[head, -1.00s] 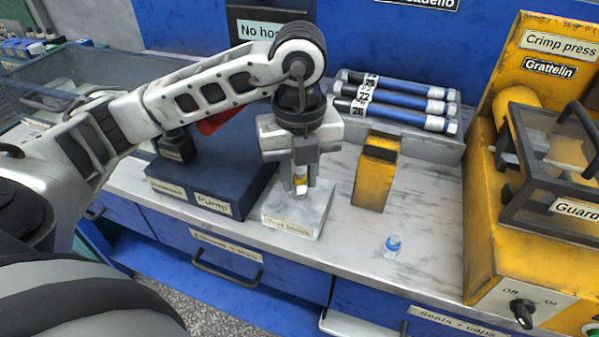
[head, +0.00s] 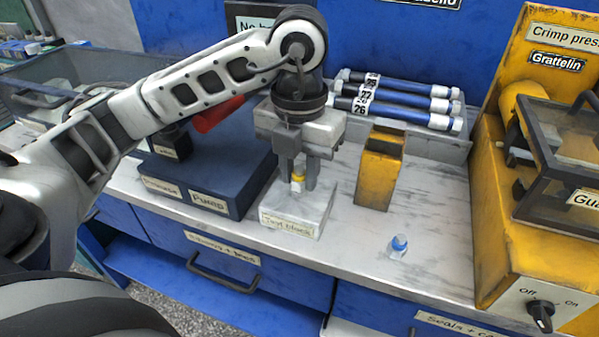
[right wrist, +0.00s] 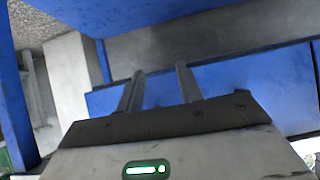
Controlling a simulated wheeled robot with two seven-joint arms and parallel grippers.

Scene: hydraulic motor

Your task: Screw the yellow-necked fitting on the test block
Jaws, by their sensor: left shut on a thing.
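The yellow-necked fitting (head: 298,178) stands upright at the top of the pale grey test block (head: 290,224) in the head view. Its lower end meets the block, and I cannot tell how deep it sits. My left gripper (head: 298,182) points straight down over the block, with its fingers on either side of the fitting, shut on it. My right gripper (right wrist: 160,72) shows only in the right wrist view, its two fingers apart with nothing between them.
A blue-capped fitting (head: 398,246) stands on the bench to the right. A yellow holder (head: 378,172) is just right of my left gripper. The dark pump base (head: 215,170) is close on the left. Blue hoses (head: 395,100) lie behind. The yellow crimp press (head: 505,225) stands far right.

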